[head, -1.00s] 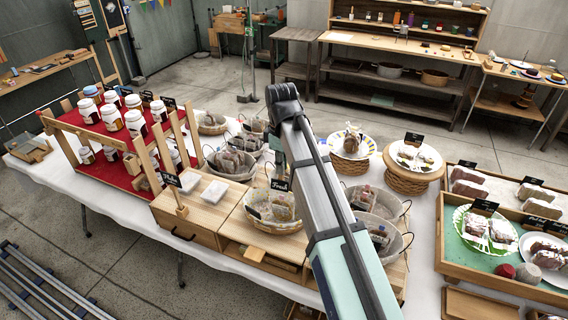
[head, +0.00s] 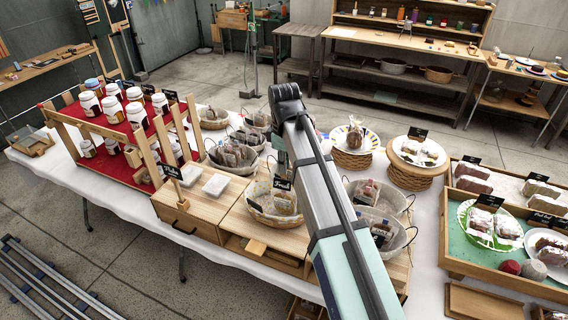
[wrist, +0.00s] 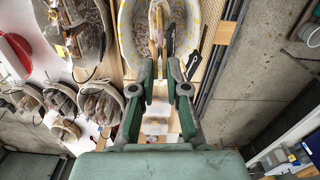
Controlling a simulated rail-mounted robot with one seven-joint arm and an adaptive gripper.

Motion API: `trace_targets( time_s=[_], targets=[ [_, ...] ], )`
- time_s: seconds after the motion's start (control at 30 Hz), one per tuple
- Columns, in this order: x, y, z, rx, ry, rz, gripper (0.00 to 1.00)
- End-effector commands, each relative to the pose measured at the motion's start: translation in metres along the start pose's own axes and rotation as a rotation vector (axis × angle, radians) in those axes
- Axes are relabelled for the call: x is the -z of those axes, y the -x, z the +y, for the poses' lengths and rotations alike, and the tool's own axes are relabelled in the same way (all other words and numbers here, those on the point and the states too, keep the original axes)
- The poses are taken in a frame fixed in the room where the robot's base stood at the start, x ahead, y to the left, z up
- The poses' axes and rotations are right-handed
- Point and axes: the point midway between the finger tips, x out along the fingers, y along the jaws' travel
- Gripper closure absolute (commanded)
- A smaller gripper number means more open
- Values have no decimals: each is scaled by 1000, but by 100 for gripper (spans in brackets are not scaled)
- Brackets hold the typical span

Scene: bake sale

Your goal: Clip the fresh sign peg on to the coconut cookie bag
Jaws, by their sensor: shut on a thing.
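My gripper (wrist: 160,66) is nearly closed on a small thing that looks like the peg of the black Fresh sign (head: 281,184). The sign stands upright below my arm in the head view, over a basket (head: 264,217). A clear cookie bag (head: 284,204) in that basket is just below the sign. In the wrist view the basket (wrist: 128,42) lies beyond my fingertips. I cannot read the bag's label, so I cannot tell if it is the coconut one, nor whether the peg touches it. In the head view my arm hides the fingertips.
Other baskets of bags stand left (head: 232,160) and right (head: 385,236) of this basket. Plates of cakes and a green tray (head: 462,255) are at right.

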Motion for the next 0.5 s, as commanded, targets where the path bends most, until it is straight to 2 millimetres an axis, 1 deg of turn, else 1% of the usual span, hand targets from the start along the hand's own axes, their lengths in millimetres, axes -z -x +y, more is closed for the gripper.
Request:
trace_targets(
  time_s=[0.5],
  targets=[
    [-1,-3,0,0,0,0,100]
  ],
)
